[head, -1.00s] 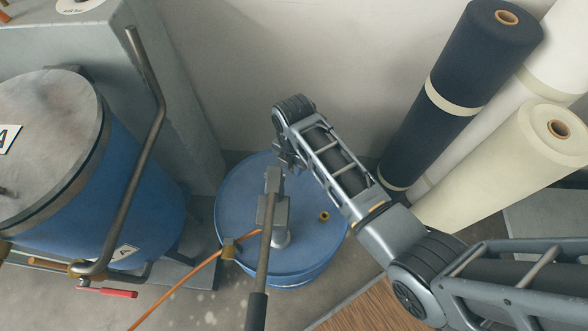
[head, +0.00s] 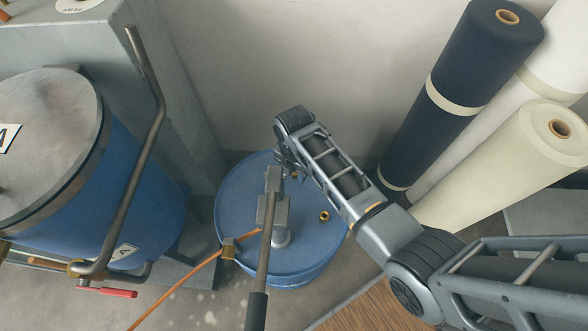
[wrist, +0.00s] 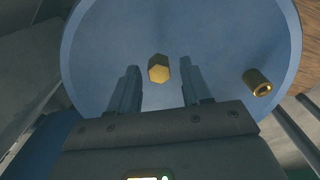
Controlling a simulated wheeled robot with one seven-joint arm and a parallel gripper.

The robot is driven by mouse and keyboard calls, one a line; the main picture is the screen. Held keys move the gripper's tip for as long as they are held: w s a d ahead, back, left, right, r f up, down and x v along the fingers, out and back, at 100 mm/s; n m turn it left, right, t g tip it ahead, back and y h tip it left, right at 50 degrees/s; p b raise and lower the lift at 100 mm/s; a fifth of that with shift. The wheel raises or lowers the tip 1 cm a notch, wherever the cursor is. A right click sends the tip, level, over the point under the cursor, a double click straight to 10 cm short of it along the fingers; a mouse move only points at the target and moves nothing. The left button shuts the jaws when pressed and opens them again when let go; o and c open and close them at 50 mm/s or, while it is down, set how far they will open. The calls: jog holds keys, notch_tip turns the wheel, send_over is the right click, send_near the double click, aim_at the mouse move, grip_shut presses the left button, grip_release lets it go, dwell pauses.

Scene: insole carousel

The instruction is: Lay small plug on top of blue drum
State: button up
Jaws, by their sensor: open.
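The blue drum (head: 240,195) stands on the floor in the middle of the head view, and its flat top fills most of the wrist view (wrist: 225,40). The small plug (wrist: 158,68) is brass with a hexagonal face and shows against the drum top, ahead of my jaws. In the head view a bit of brass shows beside my gripper (head: 284,160), partly hidden by it. My gripper (wrist: 159,78) is open over the drum, one finger on each side of the plug with clear gaps. Contact between plug and drum is hard to judge.
A hollow brass fitting (head: 324,215) lies on the drum top, right in the wrist view (wrist: 257,83). A grey pump with a long handle (head: 265,255) and orange hose (head: 185,280) rises from the drum. Fabric rolls (head: 450,90) stand right; a blue tank (head: 110,190) stands left.

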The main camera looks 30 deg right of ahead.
notch_tip(320, 180, up, 12)
jog(key=shift+r+p, duration=0.15)
jog(key=shift+p, duration=0.3)
jog(key=s+d+f+m+t, duration=0.1)
jog(key=s+f+m+t, duration=0.15)
jog(key=s+m, duration=0.45)
jog(key=s+d+f+m+t, duration=0.1)
jog(key=s+m+t, duration=0.25)
jog(key=s, duration=0.65)
jog(key=s+r+m+t, duration=0.4)
jog(key=s+r+m, duration=0.2)
jog(key=r, duration=0.6)
jog(key=s+a+r+m+t, duration=0.1)
jog(key=s+r+m+t, duration=0.4)
jog(key=s+r, duration=0.5)
notch_tip(320, 180, up, 3)
jog(key=shift+s+a+r+m, duration=0.15)
jog(key=shift+a+m, duration=0.15)
jog(key=shift+m, duration=0.35)
